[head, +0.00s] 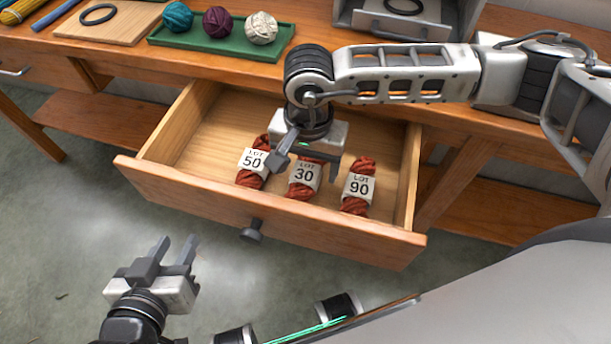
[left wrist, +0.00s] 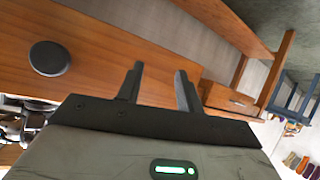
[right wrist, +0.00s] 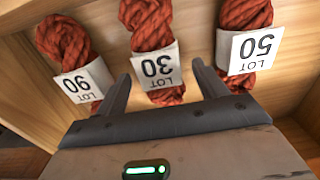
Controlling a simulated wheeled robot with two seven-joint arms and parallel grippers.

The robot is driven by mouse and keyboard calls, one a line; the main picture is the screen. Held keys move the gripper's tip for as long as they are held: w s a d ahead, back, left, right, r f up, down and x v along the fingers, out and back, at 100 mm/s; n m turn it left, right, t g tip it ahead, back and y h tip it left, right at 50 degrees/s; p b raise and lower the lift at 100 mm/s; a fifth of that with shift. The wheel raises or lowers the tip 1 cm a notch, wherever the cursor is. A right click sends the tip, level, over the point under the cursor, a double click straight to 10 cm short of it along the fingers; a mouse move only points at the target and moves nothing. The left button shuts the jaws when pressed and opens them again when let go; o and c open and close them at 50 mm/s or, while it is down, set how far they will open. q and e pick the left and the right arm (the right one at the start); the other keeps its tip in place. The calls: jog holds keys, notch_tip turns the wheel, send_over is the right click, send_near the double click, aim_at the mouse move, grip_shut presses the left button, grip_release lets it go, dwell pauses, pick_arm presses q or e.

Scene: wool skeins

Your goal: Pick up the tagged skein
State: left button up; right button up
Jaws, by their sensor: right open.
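Three rust-red wool skeins with white paper bands lie in the open drawer (head: 180,185): LOT 50 (head: 253,161), LOT 30 (head: 304,174) and LOT 90 (head: 359,186). My right gripper (head: 306,164) is open and empty above the LOT 30 skein. In the right wrist view, the LOT 30 skein (right wrist: 150,25) shows between the fingers (right wrist: 160,78), with LOT 90 (right wrist: 65,42) to the left and LOT 50 (right wrist: 245,14) to the right. My left gripper (head: 176,246) is open and empty in front of the drawer, also seen in the left wrist view (left wrist: 159,72).
The drawer's front panel (head: 270,222) has a dark knob (head: 252,230). On the bench above are a green tray (head: 220,48) with wool balls, a wooden board (head: 112,28) with a black ring, and a grey metal holder (head: 440,20). The drawer's left part is empty.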

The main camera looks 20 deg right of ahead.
jog(key=shift+f, duration=0.85)
jog(key=shift+w, duration=0.1)
jog(key=c, duration=1.1)
jog(key=shift+o, duration=0.2)
jog(key=shift+r, duration=0.1)
